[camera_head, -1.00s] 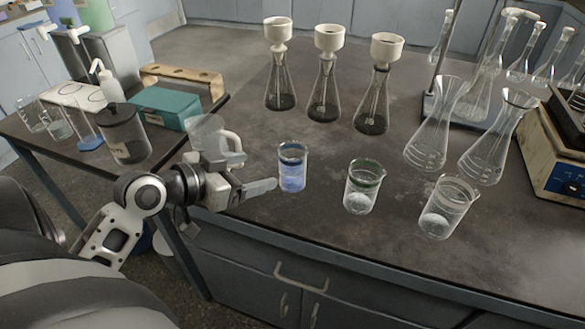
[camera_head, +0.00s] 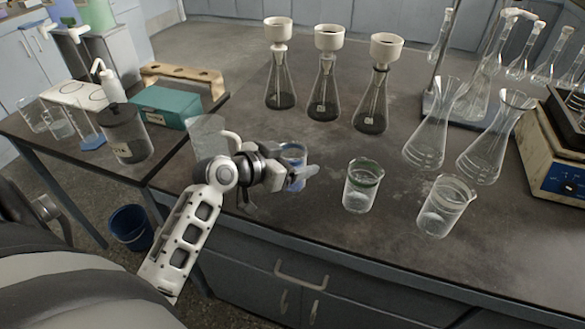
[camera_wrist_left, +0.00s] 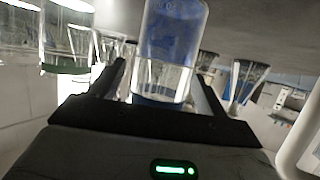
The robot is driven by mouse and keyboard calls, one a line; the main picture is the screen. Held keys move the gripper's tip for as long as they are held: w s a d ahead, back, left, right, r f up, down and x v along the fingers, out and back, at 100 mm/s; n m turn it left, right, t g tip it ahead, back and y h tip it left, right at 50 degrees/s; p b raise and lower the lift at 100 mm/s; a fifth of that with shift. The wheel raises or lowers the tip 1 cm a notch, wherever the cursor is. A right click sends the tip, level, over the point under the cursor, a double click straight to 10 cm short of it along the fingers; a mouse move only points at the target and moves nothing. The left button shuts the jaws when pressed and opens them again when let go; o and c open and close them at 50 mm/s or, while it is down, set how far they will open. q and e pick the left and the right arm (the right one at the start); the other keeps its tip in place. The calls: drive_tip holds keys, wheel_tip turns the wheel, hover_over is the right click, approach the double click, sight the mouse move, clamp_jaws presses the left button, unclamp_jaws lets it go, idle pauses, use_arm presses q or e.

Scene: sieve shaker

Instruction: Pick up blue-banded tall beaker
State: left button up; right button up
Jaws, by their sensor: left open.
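The blue-banded beaker (camera_head: 293,152) stands on the dark bench, partly hidden behind my left gripper in the head view. My left gripper (camera_head: 301,176) is open at the beaker, reaching in from the left. In the left wrist view the beaker (camera_wrist_left: 172,45) shows between the two open fingers of my left gripper (camera_wrist_left: 160,80); contact cannot be told. A green-banded beaker (camera_head: 361,187) stands to the right of it, and a white-banded beaker (camera_head: 444,207) further right. Both hold pale contents. My right gripper is not in view.
Several flasks with white funnels (camera_head: 326,75) stand behind the beakers. Two empty conical flasks (camera_head: 429,135) stand at the right, near a boxed instrument (camera_head: 557,165). A side table at the left holds a dark jar (camera_head: 125,135) and a teal box (camera_head: 167,107).

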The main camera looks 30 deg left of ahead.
use_arm(q)
drive_tip(key=c, duration=1.2)
drive_tip(key=shift+r, duration=0.2)
drive_tip(key=shift+r, duration=1)
drive_tip(key=s+a+r+p, duration=0.4)
drive_tip(key=s+r+p, duration=0.1)
drive_tip(key=s+r, duration=0.8)
wheel_tip(320, 180, up, 3)
drive_tip(key=shift+s+f, duration=0.15)
drive_tip(key=shift+s, duration=0.1)
